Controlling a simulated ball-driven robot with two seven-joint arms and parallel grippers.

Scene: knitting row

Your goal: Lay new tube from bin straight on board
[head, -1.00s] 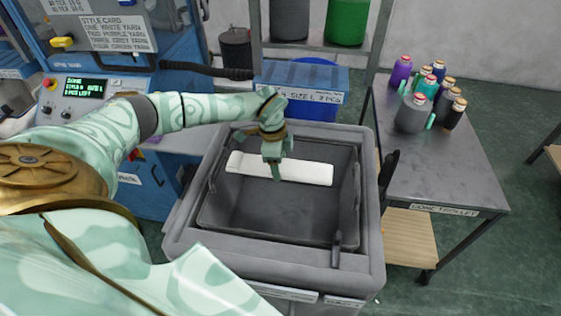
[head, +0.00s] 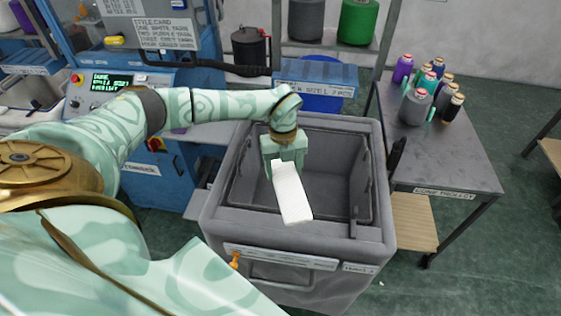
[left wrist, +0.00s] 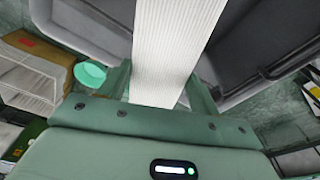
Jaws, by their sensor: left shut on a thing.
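A white tube (head: 292,192) hangs from my left gripper (head: 285,160), slanting down and toward the front of the grey bin (head: 240,215). My left gripper is shut on its far end. In the left wrist view the tube (left wrist: 168,50) is flat, white and finely ribbed, held between the two fingers (left wrist: 160,90). The tube is above the bin, its lower end near the front rim. The part of the bin that shows looks empty. I cannot make out a board to lay it on. My right gripper is not in view.
A cone trolley (head: 455,165) with several yarn cones (head: 413,105) stands to the right. A blue box (head: 317,75) is behind the bin. The blue machine (head: 120,120) with its panel stands to the left.

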